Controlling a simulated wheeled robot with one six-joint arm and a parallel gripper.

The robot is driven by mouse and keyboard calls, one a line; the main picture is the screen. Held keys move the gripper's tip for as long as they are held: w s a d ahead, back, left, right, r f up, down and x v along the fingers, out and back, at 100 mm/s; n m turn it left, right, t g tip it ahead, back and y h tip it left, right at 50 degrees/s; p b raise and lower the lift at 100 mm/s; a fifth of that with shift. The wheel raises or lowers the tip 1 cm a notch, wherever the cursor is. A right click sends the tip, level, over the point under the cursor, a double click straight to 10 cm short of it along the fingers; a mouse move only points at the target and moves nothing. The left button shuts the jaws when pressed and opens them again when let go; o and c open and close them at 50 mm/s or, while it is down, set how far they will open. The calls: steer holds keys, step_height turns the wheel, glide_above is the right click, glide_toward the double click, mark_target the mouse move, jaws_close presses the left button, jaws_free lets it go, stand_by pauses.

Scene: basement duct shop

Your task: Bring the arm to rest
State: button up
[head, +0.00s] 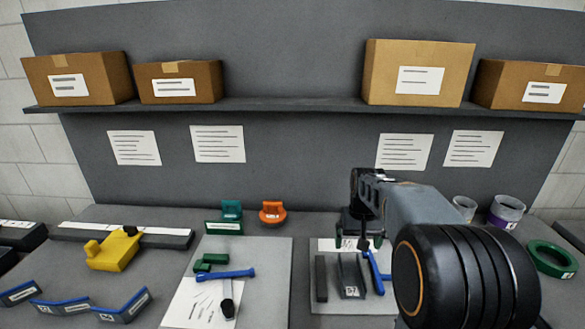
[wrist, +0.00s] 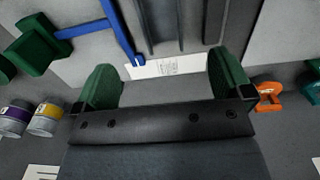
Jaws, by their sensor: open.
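My gripper (head: 359,242) hangs over the right-hand grey mat (head: 330,302), toward the back of the bench. In the wrist view its two green fingertips (wrist: 164,82) stand wide apart, with nothing between them but bench surface and part of a white label. The gripper is open and empty. My arm comes in from the right front and hides part of the bench behind it. Below the gripper are a dark grey channel piece (head: 351,277) and a blue tool (head: 376,272), which also shows in the wrist view (wrist: 121,30).
An orange clamp (head: 272,213) and a teal clamp (head: 231,210) stand at the back. A yellow tool (head: 113,250) lies left. Tubs (head: 506,212) and a green ring (head: 551,259) are right. A shelf (head: 300,105) with boxes overhangs the back.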

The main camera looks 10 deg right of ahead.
steer(key=s+a+n+t, duration=0.1)
steer(key=s+a, duration=0.3)
steer(key=s, duration=0.4)
steer(key=s+a+n+t, duration=0.1)
steer(key=s+a+t, duration=0.1)
steer(key=s+a, duration=0.3)
steer(key=s, duration=0.3)
steer(key=shift+a+n+t, duration=0.25)
steer(key=shift+n+t, duration=0.05)
